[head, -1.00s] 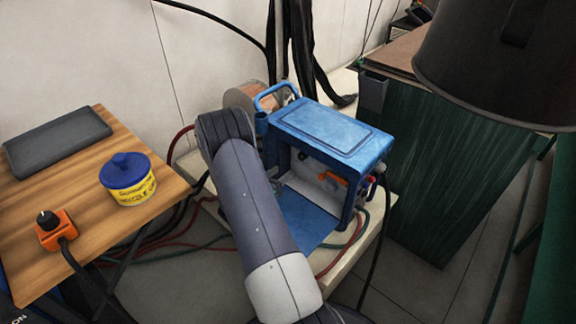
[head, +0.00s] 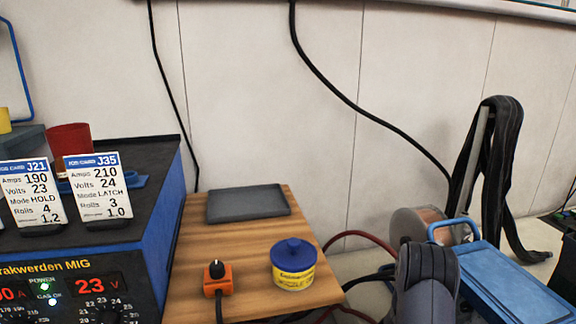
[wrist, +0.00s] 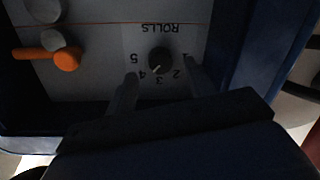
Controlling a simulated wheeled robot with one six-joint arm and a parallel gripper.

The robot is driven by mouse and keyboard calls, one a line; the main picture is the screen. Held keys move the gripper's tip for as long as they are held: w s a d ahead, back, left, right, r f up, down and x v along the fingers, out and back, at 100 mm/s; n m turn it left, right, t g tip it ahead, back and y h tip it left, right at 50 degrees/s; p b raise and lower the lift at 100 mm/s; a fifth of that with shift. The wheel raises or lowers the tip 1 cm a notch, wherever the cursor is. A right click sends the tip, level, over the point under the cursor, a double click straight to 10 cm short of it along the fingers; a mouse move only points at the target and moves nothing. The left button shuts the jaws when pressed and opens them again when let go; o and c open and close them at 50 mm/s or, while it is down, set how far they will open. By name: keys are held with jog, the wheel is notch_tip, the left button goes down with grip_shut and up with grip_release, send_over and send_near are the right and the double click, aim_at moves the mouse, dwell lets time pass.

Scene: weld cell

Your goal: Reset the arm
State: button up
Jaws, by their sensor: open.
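In the wrist view my gripper (wrist: 161,80) is open, with its two fingers apart on either side below a small black knob (wrist: 159,60) marked ROLLS. The knob's white tick points toward the 3 to 4 side of its scale. The gap between the fingers looks empty; whether they touch the panel I cannot tell. An orange lever (wrist: 55,57) is to the left of the knob. In the head view my arm (head: 425,285) reaches toward the blue wire feeder (head: 510,285) at bottom right, and my gripper is out of sight there.
The feeder's blue walls (wrist: 242,60) surround the gripper closely. A wooden table (head: 190,250) holds a grey tray (head: 247,204), a blue-lidded tub (head: 293,264) and an orange switch box (head: 217,277). A welding power source (head: 150,215) with job cards J21 (head: 30,193) and J35 (head: 104,190) stands left.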

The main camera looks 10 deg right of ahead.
aim_at(464, 309)
jog(key=d, duration=0.2)
jog(key=shift+w+d+f, duration=0.15)
jog(key=shift+w+d, duration=0.05)
jog(key=shift+d, duration=0.15)
jog(key=shift+d+b, duration=0.15)
jog(key=shift+b, duration=0.15)
jog(key=shift+m, duration=0.3)
